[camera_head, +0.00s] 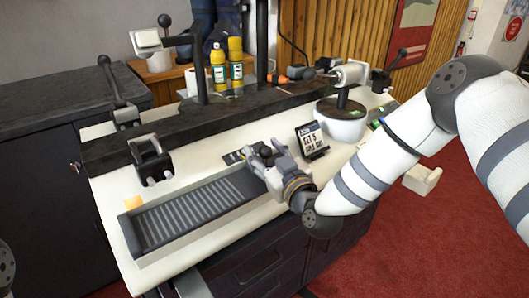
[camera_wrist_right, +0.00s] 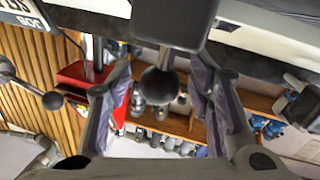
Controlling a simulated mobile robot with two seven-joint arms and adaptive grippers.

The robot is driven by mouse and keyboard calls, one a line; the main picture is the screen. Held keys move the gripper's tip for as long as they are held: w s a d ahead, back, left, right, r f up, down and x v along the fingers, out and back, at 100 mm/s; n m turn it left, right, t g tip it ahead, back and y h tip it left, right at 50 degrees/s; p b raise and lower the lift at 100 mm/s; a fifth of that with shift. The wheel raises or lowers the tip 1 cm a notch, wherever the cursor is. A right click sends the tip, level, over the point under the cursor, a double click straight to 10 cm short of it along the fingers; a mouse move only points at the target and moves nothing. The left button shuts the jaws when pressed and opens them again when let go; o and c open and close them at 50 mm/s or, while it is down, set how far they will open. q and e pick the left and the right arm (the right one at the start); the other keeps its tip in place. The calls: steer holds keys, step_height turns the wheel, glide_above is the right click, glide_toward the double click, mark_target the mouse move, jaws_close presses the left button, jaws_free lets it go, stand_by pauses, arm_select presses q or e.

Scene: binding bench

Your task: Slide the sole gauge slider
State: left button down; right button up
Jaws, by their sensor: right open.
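My right gripper (camera_head: 266,157) is open over the right end of the ribbed grey trough on the bench. In the right wrist view the open fingers (camera_wrist_right: 162,85) stand on either side of a dark ball knob (camera_wrist_right: 160,86), with a gap showing on both sides. The knob joins a dark block (camera_wrist_right: 176,22), which looks like the gauge slider. In the head view the gripper mostly hides the slider. The ribbed trough (camera_head: 190,215) runs left from it. My left gripper is not in view.
A small display sign (camera_head: 311,139) stands just right of the gripper. A black clamp-like fixture (camera_head: 150,160) stands behind the trough's left part. Yellow bottles (camera_head: 218,70) are at the back. An orange-yellow pad (camera_head: 134,202) lies at the bench's left end.

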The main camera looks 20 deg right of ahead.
jaws_close()
steer(key=d, duration=0.2)
steer(key=w+d, duration=0.1)
steer(key=d, duration=0.1)
steer(key=w+d, duration=0.1)
steer(key=d, duration=0.1)
steer(key=shift+w+d, duration=0.25)
steer(key=shift+d, duration=0.4)
steer(key=shift+r, duration=0.1)
steer(key=shift+w, duration=0.1)
jaws_free()
steer(key=shift+d, duration=0.1)
